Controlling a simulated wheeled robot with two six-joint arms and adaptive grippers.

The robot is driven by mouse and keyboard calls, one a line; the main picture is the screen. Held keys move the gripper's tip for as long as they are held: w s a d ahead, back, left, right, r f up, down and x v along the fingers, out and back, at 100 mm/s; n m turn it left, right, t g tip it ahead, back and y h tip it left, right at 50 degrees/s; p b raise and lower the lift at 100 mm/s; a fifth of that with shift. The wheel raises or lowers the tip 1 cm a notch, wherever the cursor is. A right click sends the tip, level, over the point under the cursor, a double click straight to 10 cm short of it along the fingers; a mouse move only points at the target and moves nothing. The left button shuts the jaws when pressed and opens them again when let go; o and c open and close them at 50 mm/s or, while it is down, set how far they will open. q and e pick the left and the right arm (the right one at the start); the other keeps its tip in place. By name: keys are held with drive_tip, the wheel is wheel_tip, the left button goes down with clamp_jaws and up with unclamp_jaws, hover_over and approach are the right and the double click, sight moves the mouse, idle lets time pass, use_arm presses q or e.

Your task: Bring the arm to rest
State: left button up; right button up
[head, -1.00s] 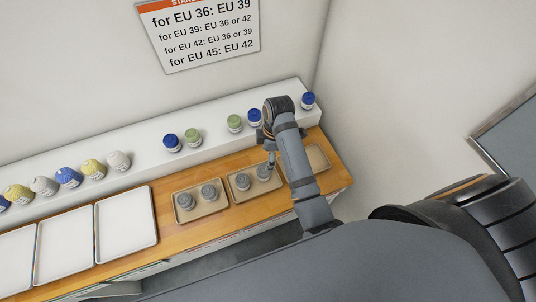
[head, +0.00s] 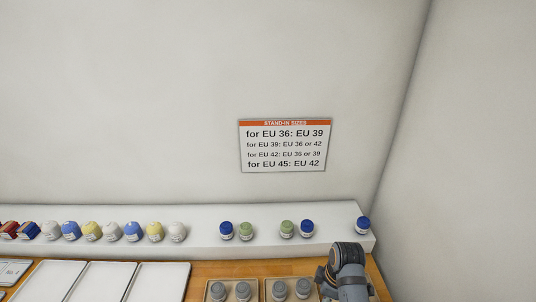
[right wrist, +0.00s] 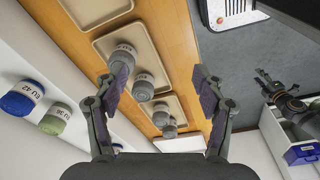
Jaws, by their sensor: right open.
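My right gripper (right wrist: 160,88) is open and empty in the right wrist view, its two purple-padded fingers wide apart. Beyond them lie tan trays with grey rolled items, one grey roll (right wrist: 145,88) showing between the fingers. In the head view my right arm (head: 348,272) shows at the lower right, above the right end of the wooden counter; its fingers are mostly hidden there. What looks like my left gripper (right wrist: 270,86) shows at the right of the right wrist view, away from the counter; it is too small to tell its jaws. The head view does not show it.
A white ledge (head: 200,235) carries blue, green, yellow and white rolled items. Tan trays (head: 258,292) with grey rolls and white trays (head: 158,280) lie on the counter. A stand-in sizes sign (head: 283,146) hangs on the wall. A blue bin (right wrist: 300,153) stands at right.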

use_arm(q)
drive_tip(key=w, duration=0.7)
drive_tip(key=s, duration=0.6)
use_arm(e)
drive_tip(key=s+d+r+m+t+h, duration=0.2)
drive_tip(key=s+d+m+t, duration=0.1)
drive_tip(key=s+d+m, duration=0.8)
wheel_tip(320, 180, down, 30)
drive_tip(key=m+g+b, duration=0.1)
drive_tip(key=m+b, duration=0.1)
drive_tip(key=b, duration=0.5)
use_arm(q)
wheel_tip(320, 180, down, 13)
drive_tip(key=w+b, duration=0.2)
drive_tip(key=b, duration=0.4)
drive_tip(key=shift+w, duration=0.15)
use_arm(e)
drive_tip(key=s+f+g, duration=0.1)
drive_tip(key=s+f, duration=1.9)
drive_tip(key=f, duration=0.4)
drive_tip(key=shift+s+d+f+g, duration=0.15)
drive_tip(key=shift+d+f+g, duration=0.2)
drive_tip(key=shift+d, duration=0.1)
